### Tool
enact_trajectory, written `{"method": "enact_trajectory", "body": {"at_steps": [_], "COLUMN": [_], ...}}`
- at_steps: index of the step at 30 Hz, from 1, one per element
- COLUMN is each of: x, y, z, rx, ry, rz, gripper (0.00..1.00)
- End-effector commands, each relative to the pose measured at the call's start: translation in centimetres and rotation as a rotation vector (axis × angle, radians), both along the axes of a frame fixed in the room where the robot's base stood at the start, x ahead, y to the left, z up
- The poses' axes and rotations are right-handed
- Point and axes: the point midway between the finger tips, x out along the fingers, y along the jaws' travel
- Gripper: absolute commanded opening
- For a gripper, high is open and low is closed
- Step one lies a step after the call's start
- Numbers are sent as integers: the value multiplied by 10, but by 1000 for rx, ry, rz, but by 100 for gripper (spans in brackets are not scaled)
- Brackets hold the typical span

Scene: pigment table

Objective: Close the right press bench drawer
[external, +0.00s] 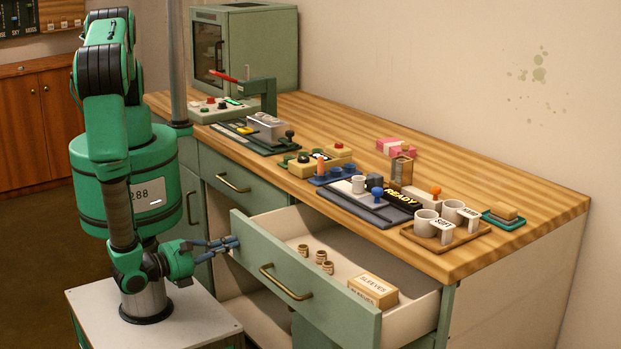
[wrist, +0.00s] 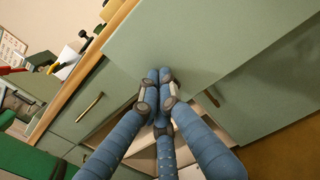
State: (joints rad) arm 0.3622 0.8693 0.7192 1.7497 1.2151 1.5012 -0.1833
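The right press bench drawer (external: 345,307) is pulled well out of the bench, with its green front and brass bar handle (external: 286,282) facing outward. Inside are several small ringed cups (external: 320,257) and a box labelled SLEEVES (external: 373,290). My gripper (external: 235,243) is at the left end of the drawer front, left of the handle. In the wrist view my gripper's blue fingers (wrist: 158,82) are shut together, with nothing seen between them. The tips overlap the green drawer front (wrist: 205,45); I cannot tell if they touch it.
The left drawer (external: 245,182) is shut, with its handle (external: 234,183). The wooden benchtop (external: 500,180) holds a tray with white mugs (external: 426,223), a dark READY board (external: 372,208) and press tools. Open floor lies left of my base.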

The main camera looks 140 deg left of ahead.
Motion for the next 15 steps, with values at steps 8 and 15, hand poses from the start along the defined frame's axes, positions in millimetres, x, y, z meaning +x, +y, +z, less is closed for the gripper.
{"method": "enact_trajectory", "body": {"at_steps": [8, 15], "x": [-1, -1], "y": [59, 107], "z": [1, 0], "rx": [1, 0], "ry": [0, -1], "rz": [5, 6], "gripper": [0, 0]}}
